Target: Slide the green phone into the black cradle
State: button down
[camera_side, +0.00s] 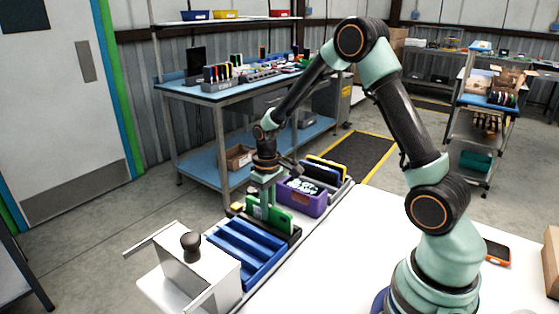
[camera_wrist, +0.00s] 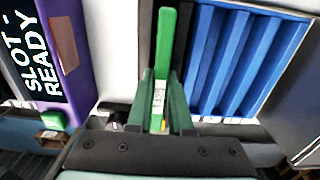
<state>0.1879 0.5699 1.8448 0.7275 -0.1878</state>
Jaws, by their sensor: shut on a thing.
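The green phone (camera_side: 278,216) stands on edge between the jaws of my gripper (camera_side: 264,190), over the black cradle (camera_side: 293,236). In the wrist view the green phone (camera_wrist: 165,50) runs upward from the jaws of my gripper (camera_wrist: 160,110), which is shut on it. Dark walls of the black cradle (camera_wrist: 146,30) show on both sides of the phone. How deep the phone sits in the cradle is hidden.
A blue slotted rack (camera_side: 243,250) lies beside the cradle, with a grey box with a black knob (camera_side: 190,242) beyond it. A purple box (camera_side: 303,200) marked "SLOT READY" is on the other side. A dark phone (camera_side: 497,252) lies near my base. The white table is clear between.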

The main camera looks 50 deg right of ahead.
jog(key=shift+f, duration=0.3)
dwell(0.5)
dwell(0.4)
jog(key=c, duration=0.8)
grip_release()
jog(key=shift+o, duration=0.2)
notch_tip(320, 180, up, 12)
jog(key=shift+r, duration=0.15)
notch_tip(320, 180, up, 7)
